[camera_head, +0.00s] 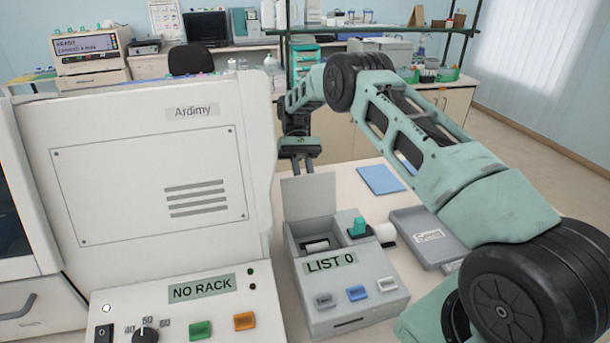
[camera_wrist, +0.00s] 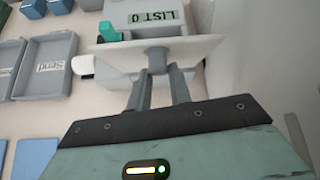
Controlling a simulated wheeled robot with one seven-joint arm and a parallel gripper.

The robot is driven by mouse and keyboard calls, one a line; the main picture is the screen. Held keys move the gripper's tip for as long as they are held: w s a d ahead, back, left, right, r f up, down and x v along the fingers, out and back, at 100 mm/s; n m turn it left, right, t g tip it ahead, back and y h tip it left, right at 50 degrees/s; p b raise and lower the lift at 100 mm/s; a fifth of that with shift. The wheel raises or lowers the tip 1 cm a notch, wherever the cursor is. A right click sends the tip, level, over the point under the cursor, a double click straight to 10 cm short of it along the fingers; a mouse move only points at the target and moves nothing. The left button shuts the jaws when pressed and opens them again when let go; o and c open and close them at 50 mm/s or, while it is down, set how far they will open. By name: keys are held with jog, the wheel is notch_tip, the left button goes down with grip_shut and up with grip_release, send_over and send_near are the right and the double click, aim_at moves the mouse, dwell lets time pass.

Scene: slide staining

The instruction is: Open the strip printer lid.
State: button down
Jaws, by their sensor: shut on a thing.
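The strip printer (camera_head: 345,290) is a grey box with a "LIST 0" display, standing on the bench in the middle of the head view. Its lid (camera_head: 308,196) stands raised at the back, and a white roll (camera_head: 316,246) shows in the open bay. In the wrist view the lid (camera_wrist: 195,50) is a pale plate in front of the printer (camera_wrist: 185,17). My gripper (camera_head: 296,166) is at the lid's top edge, behind it in the head view. In the wrist view its fingers (camera_wrist: 158,78) are shut on a grey part at the lid; the exact contact is partly hidden.
A large white "Ardimy" machine (camera_head: 150,150) stands close on the left. A grey tray (camera_head: 428,238) and a blue pad (camera_head: 380,179) lie to the right. A teal piece (camera_head: 358,227) and a white roll (camera_head: 385,234) are at the printer's right side.

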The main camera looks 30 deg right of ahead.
jog(key=shift+s+d+f, duration=0.15)
jog(key=shift+s+f, duration=0.05)
jog(key=shift+f, duration=0.15)
jog(key=c, duration=1.3)
grip_release()
jog(key=shift+r, duration=0.15)
notch_tip(320, 180, up, 10)
jog(key=p, duration=0.3)
